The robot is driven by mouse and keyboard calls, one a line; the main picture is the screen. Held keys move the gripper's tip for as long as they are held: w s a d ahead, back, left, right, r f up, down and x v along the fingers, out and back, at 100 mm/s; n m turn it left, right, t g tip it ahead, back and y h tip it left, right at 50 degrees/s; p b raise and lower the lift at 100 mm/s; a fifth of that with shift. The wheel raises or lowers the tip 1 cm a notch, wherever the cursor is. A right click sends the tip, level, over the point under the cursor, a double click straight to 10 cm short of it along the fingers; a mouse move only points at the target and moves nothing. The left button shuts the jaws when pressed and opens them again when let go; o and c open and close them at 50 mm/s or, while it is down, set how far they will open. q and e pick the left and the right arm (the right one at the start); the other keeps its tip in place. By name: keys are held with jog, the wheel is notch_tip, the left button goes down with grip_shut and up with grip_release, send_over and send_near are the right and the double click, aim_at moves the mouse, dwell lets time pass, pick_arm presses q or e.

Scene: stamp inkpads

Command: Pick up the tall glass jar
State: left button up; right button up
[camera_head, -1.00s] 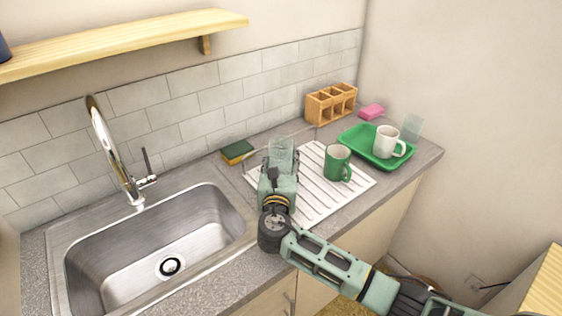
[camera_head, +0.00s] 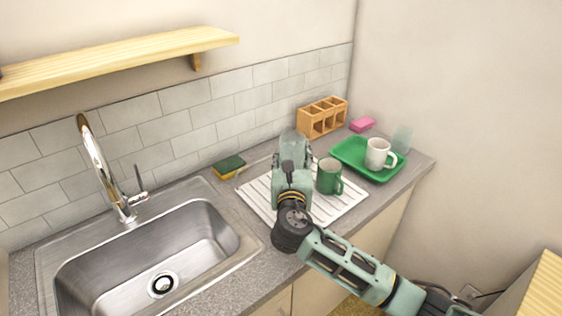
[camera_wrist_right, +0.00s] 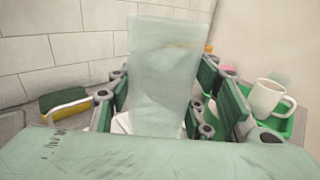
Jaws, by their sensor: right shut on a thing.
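A tall clear glass jar (camera_wrist_right: 162,75) stands upright between the fingers of my right gripper in the right wrist view. The jar's base is hidden behind the gripper body. My left gripper is not in view.
A green tray (camera_head: 349,149) holds a white mug (camera_head: 378,153). A second glass (camera_head: 401,138) stands behind it, near the right wall. A wooden divided box (camera_head: 322,118), a pink sponge (camera_head: 361,125) and a green-yellow sponge (camera_head: 229,166) line the wall. The sink (camera_head: 150,262) is left.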

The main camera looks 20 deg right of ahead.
jog(key=s+d+r, duration=0.3)
jog(key=d+r, duration=0.1)
jog(key=d, duration=0.2)
dwell(0.5)
jog(key=shift+r, duration=0.1)
jog(key=shift+w+d+r, duration=0.1)
dwell(0.5)
